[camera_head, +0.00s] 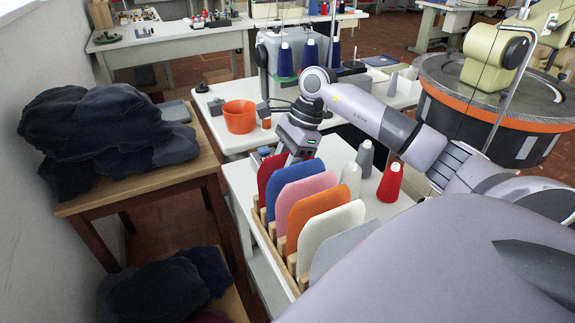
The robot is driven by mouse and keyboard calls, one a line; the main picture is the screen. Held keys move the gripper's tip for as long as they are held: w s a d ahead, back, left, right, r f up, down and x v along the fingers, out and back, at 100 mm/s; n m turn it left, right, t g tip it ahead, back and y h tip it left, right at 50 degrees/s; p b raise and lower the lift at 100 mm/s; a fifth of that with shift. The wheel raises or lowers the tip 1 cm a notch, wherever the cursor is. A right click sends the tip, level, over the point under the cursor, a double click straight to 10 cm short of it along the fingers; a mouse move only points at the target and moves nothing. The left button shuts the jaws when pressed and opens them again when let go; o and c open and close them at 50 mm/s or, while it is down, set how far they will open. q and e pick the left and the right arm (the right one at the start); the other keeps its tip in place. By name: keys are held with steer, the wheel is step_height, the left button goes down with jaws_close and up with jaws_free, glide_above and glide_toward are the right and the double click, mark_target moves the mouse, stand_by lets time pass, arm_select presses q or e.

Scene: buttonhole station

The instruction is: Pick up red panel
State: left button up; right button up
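The red panel (267,172) stands upright at the far end of a wooden rack (292,262). Its lower part is hidden by the blue panel (292,184) in front of it. My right gripper (291,160), on the arm coming in from the right, points down at the top of the red panel, close to its right side. Its fingertips are small and partly merge with the panels, so I cannot tell whether they are open, shut or touching the panel. My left gripper is not in view.
Pink, orange, white and grey panels (344,248) stand nearer in the rack. Grey, white and red thread cones (389,183) stand right of it. An orange pot (240,117) sits on the table behind. Dark cloth (112,130) is piled on a wooden table at left.

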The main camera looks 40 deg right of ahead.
steer(key=shift+f, duration=0.2)
jaws_close()
steer(key=shift+r, duration=0.1)
step_height(320, 180, up, 20)
steer(key=p, duration=0.1)
steer(key=shift+r+p, duration=0.15)
steer(key=shift+p, duration=0.15)
